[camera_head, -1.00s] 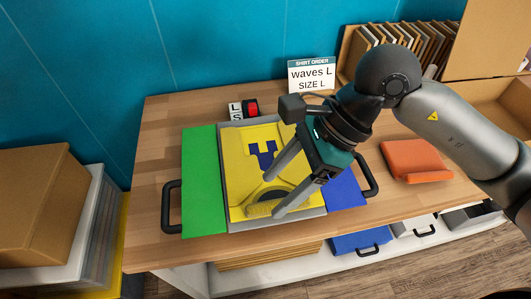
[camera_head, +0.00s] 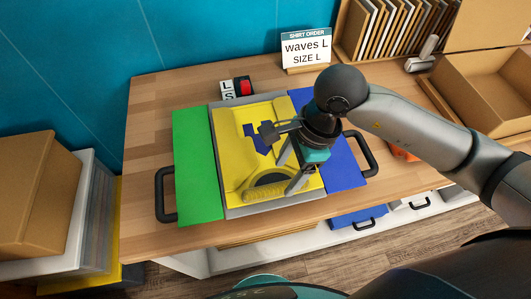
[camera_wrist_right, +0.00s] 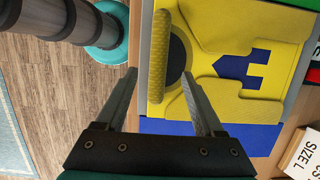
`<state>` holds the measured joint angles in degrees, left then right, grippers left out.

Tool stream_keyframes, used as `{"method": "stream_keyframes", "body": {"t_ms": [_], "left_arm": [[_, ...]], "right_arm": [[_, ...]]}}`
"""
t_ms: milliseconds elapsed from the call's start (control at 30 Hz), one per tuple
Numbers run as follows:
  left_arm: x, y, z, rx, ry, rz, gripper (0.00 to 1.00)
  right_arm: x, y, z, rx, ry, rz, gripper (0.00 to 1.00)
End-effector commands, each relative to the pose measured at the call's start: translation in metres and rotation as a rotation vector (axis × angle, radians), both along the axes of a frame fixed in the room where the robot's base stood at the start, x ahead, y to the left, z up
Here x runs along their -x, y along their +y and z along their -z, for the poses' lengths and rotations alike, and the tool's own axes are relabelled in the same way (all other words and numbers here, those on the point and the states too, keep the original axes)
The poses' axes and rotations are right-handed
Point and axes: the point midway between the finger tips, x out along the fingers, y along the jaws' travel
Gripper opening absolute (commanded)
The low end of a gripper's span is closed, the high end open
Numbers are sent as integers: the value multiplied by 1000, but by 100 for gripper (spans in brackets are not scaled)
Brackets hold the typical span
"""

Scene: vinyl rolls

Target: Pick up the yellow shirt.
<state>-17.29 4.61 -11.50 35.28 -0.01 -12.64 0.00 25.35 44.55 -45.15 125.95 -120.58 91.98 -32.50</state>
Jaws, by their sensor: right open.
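The yellow shirt (camera_head: 230,150) lies folded on a grey board with a blue mark on its front; it also shows in the right wrist view (camera_wrist_right: 225,35). Its near edge has a thick yellow rolled band next to a dark half-round patch. My right gripper (camera_head: 284,178) is open above this near edge. In the right wrist view its fingertips (camera_wrist_right: 159,73) stand either side of the band, with nothing visibly clamped. I cannot tell whether they touch the cloth. My left gripper is not in view.
The board has a green flap (camera_head: 196,165) at left, a blue flap (camera_head: 345,160) at right and black side handles. An order sign (camera_head: 306,50) reads waves L, size L. A red-black dial (camera_head: 242,86) stands behind the board. A cardboard box (camera_head: 495,90) is at right.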

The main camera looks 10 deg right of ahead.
Motion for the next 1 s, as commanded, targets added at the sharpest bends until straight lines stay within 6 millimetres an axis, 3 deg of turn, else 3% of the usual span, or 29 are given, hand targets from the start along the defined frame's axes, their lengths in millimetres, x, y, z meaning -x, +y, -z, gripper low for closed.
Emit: {"method": "stream_keyframes", "body": {"t_ms": [300,633,1000], "left_arm": [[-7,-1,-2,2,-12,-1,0],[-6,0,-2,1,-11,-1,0],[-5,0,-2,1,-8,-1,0]], "right_arm": [[4,16,41,-1,5,0,70],[4,17,47,-1,1,-1,69],[4,17,47,0,2,-1,27]]}}
